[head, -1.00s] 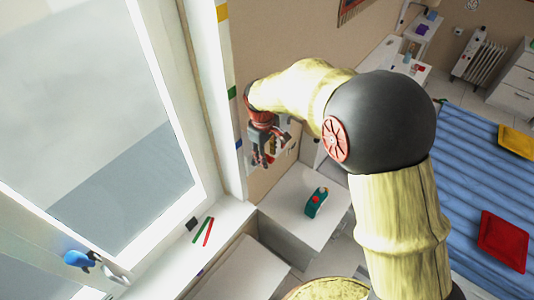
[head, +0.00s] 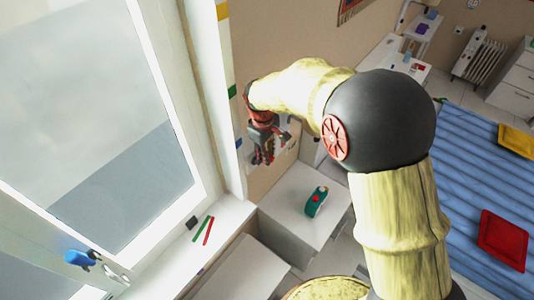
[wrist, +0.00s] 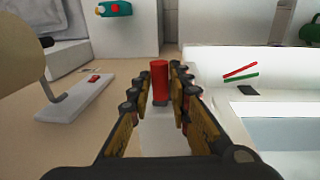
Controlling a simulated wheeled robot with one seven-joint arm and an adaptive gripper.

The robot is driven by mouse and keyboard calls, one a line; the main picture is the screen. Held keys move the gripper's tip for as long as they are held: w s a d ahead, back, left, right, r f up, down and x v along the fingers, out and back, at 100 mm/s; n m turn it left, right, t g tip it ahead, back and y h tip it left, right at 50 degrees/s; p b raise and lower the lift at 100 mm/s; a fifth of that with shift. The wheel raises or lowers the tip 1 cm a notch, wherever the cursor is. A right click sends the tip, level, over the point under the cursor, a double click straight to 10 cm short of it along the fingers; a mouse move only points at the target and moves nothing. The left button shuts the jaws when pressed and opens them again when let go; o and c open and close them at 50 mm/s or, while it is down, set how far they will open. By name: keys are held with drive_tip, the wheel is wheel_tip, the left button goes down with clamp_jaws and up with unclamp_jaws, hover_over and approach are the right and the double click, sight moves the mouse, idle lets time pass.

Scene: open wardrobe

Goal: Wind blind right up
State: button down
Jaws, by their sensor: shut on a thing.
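My gripper (head: 262,157) is beside the beige wall, to the right of the window frame in the head view. In the wrist view its two fingers (wrist: 160,97) are shut on an upright red cylindrical knob (wrist: 160,78), which stands out above the fingertips. What the knob is fixed to is mostly hidden by the fingers. The window pane (head: 100,120) shows a light grey upper area and a darker grey lower area. I cannot tell whether either is the blind.
A white plate with a red button (wrist: 93,79) and a grey hook is left of the fingers. Red and green sticks (head: 206,232) and a dark block (head: 192,223) lie on the windowsill (head: 175,255). A teal object (head: 316,201) stands on the white cabinet (head: 290,200) below.

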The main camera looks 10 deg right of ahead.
drive_tip(key=shift+s+a+f+b, duration=0.15)
drive_tip(key=shift+a+b, duration=0.05)
drive_tip(key=shift+b, duration=0.6)
drive_tip(key=shift+s+a+t+h+b, duration=0.1)
drive_tip(key=shift+s+t+h+b, duration=0.05)
drive_tip(key=shift+t+h+b, duration=0.2)
drive_tip(key=c, duration=1.7)
unclamp_jaws()
drive_tip(key=shift+o, duration=0.2)
drive_tip(key=shift+r, duration=0.2)
wheel_tip(320, 180, up, 12)
drive_tip(key=s+a, duration=0.1)
drive_tip(key=shift+s+a+f, duration=0.2)
drive_tip(key=shift+s+a, duration=0.15)
drive_tip(key=shift+a, duration=0.05)
